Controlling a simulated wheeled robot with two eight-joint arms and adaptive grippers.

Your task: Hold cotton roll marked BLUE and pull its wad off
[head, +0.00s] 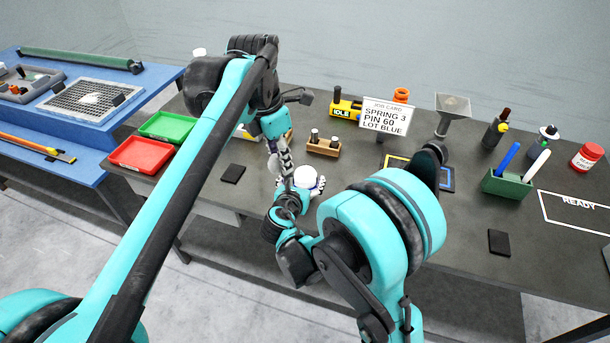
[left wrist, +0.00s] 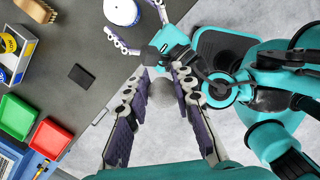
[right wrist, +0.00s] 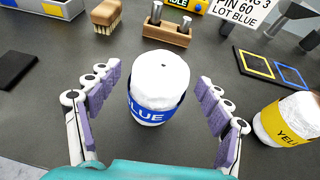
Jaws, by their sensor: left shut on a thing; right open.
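The cotton roll marked BLUE (right wrist: 158,92) stands upright on the dark table, white with a blue band. It also shows in the head view (head: 305,177), partly hidden by my arm, and at the top of the left wrist view (left wrist: 122,11). My right gripper (right wrist: 157,80) is open, its fingers on either side of the roll with gaps visible. My left gripper (left wrist: 157,84) is shut on a small greyish round wad (left wrist: 162,93), seen between its fingers. The wad appears apart from the roll in the left wrist view. The roll's top shows a small dark spot.
A roll with a yellow band (right wrist: 285,120) stands close to the right. A wooden block with pegs (head: 323,147) and a brush (right wrist: 107,16) lie behind. Red (head: 140,154) and green (head: 167,126) trays are at left. A job card (head: 386,117) reads LOT BLUE.

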